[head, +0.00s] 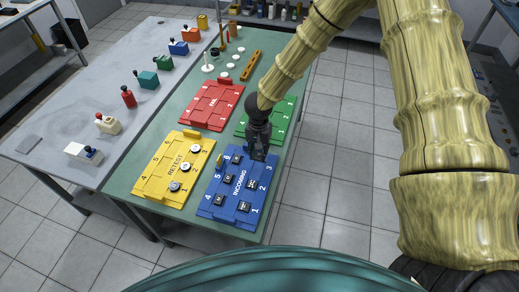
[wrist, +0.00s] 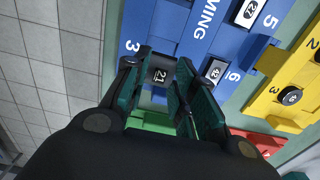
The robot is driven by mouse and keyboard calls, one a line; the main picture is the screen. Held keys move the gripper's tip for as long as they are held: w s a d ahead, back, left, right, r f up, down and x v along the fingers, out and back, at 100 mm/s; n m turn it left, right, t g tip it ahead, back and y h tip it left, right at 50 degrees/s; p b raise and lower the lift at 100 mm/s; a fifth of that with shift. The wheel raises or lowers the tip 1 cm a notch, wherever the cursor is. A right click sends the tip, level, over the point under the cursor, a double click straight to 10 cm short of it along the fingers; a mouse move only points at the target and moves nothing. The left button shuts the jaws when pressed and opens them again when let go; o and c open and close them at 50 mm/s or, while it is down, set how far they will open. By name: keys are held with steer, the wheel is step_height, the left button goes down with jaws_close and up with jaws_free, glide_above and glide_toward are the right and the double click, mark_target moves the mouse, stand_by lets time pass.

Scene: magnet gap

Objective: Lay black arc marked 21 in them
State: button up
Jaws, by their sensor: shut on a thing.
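My gripper (head: 259,152) is over the far right part of the blue INCOMING tray (head: 238,205), near slot 3. In the wrist view my gripper (wrist: 172,85) has its two dark green fingers closed around a black piece marked 21 (wrist: 160,77). The fingers hide much of the piece, so its arc shape and any gap to the tray are unclear. Other black pieces with white labels sit in the blue tray, such as one marked 42 (wrist: 214,71) by slot 6 and one near slot 5 (wrist: 248,13).
A yellow RETEST tray (head: 150,178) holds round pieces. Red FAIL (head: 196,112) and green (head: 284,122) trays lie behind. White discs and upright posts stand at the table's back. A grey bench (head: 60,117) on the left carries several coloured devices. Floor is open on the right.

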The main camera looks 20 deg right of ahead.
mark_target(259, 155)
steer(key=shift+f, duration=0.4)
steer(key=shift+s+f, duration=0.2)
steer(key=shift+s, duration=0.2)
steer(key=shift+w+f+b, duration=0.25)
steer(key=shift+f+b, duration=0.2)
steer(key=shift+f, duration=0.5)
steer(key=shift+s+f, duration=0.15)
steer(key=shift+f, duration=0.85)
steer(key=shift+f, duration=0.15)
steer(key=o, duration=1)
steer(key=c, duration=0.5)
